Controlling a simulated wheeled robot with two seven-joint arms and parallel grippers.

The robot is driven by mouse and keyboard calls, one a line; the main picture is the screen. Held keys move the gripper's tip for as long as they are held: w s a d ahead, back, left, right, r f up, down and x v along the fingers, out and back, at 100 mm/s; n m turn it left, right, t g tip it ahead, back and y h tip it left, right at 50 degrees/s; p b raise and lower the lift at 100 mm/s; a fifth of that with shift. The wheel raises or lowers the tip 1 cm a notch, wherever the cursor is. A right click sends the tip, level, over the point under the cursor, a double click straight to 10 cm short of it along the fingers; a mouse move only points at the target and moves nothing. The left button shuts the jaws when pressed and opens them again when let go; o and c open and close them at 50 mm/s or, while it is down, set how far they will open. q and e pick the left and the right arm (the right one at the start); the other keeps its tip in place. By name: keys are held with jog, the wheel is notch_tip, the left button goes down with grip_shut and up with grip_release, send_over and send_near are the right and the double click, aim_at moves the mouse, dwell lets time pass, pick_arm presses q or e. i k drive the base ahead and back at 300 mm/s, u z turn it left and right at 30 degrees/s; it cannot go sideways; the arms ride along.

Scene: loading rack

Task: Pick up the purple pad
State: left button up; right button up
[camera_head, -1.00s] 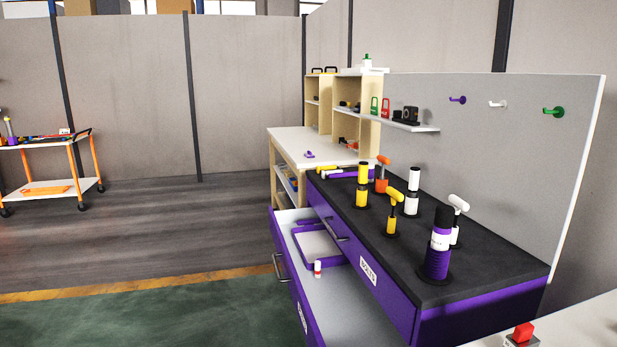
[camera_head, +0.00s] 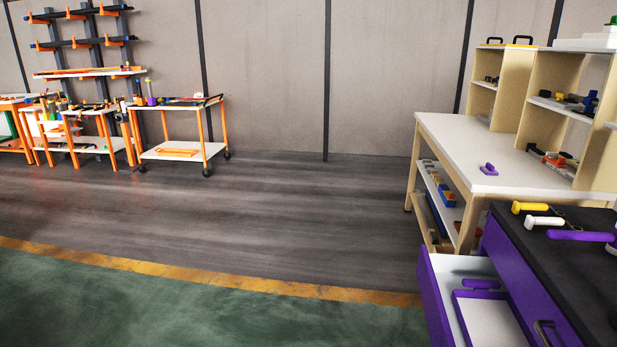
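A small purple piece (camera_head: 489,169) lies on the white top of the wooden workbench (camera_head: 463,137) at the right. A flat purple piece (camera_head: 481,284) lies in the open drawer (camera_head: 434,297) of the purple cabinet, beside a purple-edged tray (camera_head: 466,320). I cannot tell which of these is the purple pad. Neither of my grippers shows in the head view.
The purple cabinet (camera_head: 515,280) has a black top with yellow, white and purple tools, cut by the right edge. Shelves (camera_head: 567,112) stand on the workbench. An orange cart (camera_head: 180,151) and racks stand far left. The floor (camera_head: 270,220) between is clear.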

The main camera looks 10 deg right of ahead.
aim_at(488, 170)
jog(key=u, duration=0.15)
jog(key=i, duration=2.8)
jog(key=z, duration=1)
jog(key=i, duration=1.55)
jog(key=z, duration=1.75)
jog(key=i, duration=0.6)
jog(key=z, duration=0.35)
